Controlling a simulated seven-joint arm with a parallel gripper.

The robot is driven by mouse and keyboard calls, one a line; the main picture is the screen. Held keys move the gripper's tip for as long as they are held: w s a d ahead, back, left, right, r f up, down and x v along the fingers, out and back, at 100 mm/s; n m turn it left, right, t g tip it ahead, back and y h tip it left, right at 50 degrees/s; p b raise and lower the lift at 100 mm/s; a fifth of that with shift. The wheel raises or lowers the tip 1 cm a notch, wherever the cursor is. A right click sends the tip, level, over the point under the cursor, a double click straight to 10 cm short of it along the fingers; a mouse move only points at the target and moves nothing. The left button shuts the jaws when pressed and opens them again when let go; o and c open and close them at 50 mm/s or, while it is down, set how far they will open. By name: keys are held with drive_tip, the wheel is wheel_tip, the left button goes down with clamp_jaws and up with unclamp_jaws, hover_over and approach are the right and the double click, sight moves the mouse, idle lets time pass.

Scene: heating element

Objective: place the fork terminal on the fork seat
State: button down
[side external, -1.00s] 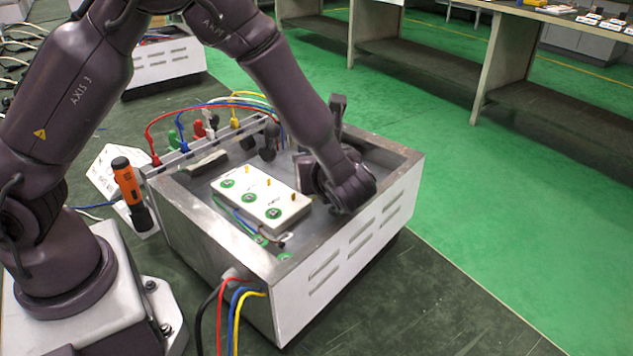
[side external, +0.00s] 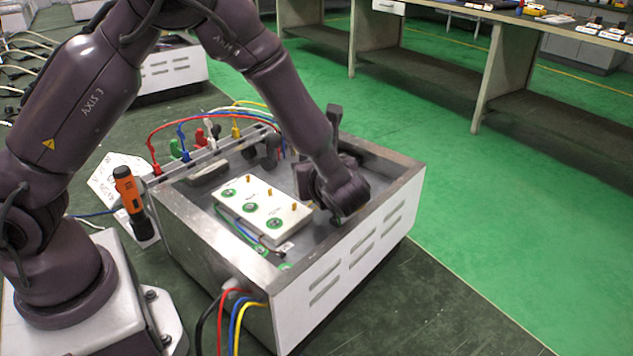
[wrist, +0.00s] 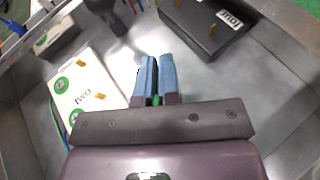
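My gripper (wrist: 157,82) points down into the metal tray, right of the white block; in the side view (side external: 338,216) it hangs low over the tray floor. Its two blue-grey fingers are close together, with a dark strip and a small green piece (wrist: 156,100) between them. A bit of green also shows under the gripper in the side view. The fork shape of a terminal cannot be made out. The white block (side external: 265,205) has green round marks and several yellow pegs; it also shows in the wrist view (wrist: 85,90). I cannot tell which part is the fork seat.
Raised tray walls (side external: 375,200) surround the work. Coloured leads (side external: 215,108) arch over the back rail. An orange-handled tool (side external: 127,190) stands outside at left. Bare floor lies around the fingers.

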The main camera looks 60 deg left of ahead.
drive_tip(key=shift+r, duration=0.15)
drive_tip(key=shift+r, duration=0.25)
wheel_tip(320, 180, up, 2)
drive_tip(key=shift+r, duration=0.25)
drive_tip(key=s+r, duration=0.9)
drive_tip(key=s, duration=0.4)
drive_tip(key=w+d+r+m+t+h, duration=0.1)
drive_tip(key=w+m+t+h, duration=0.7)
drive_tip(key=w, duration=0.5)
drive_tip(key=m, duration=0.2)
drive_tip(key=shift+w+d+m+h, duration=0.15)
drive_tip(key=shift+w+m+h, duration=0.15)
drive_tip(key=shift+h, duration=0.1)
